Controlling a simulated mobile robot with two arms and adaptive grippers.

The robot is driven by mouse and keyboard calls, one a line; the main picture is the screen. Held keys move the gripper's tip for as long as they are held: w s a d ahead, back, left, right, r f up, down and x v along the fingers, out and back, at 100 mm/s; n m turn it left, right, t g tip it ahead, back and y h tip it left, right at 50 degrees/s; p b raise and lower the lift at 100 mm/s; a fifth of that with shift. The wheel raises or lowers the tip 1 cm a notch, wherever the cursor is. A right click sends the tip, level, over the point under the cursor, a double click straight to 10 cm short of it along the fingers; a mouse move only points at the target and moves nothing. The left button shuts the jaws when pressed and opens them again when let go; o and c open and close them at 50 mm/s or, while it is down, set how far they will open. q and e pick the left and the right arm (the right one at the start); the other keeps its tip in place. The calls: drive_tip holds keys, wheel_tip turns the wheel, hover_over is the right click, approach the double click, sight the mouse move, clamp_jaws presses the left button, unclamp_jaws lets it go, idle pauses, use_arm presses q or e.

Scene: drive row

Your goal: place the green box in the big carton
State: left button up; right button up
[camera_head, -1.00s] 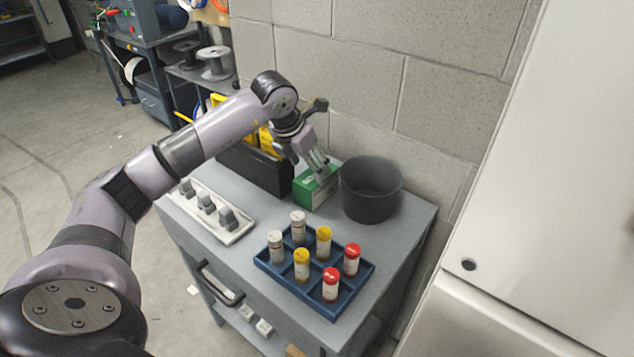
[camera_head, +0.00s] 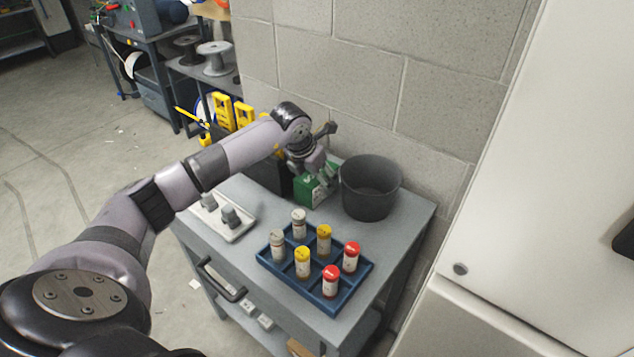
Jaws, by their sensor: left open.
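The green box (camera_head: 308,192) stands on the grey cart top near the wall, between a black holder and a dark bucket. My left gripper (camera_head: 318,176) is at the top of the green box, with its open fingers reaching down at the box. I cannot tell whether the fingers touch it. The gripper and wrist hide part of the box's top. The big carton is not seen in this view. My right gripper is not in view.
The dark bucket (camera_head: 371,188) stands just right of the green box. A blue tray (camera_head: 338,306) with several capped bottles is in front. A white tray (camera_head: 238,232) with grey parts lies at left, and the black holder (camera_head: 266,174) is behind my arm. A white cabinet (camera_head: 545,170) fills the right.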

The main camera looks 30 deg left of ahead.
use_arm(q)
drive_tip(key=shift+f, duration=0.25)
idle(0.4)
drive_tip(key=shift+c, duration=0.2)
drive_tip(key=c, duration=1.2)
drive_tip(key=shift+r, duration=0.45)
wheel_tip(320, 180, up, 20)
drive_tip(key=shift+f+b, duration=0.15)
drive_tip(key=shift+b, duration=1)
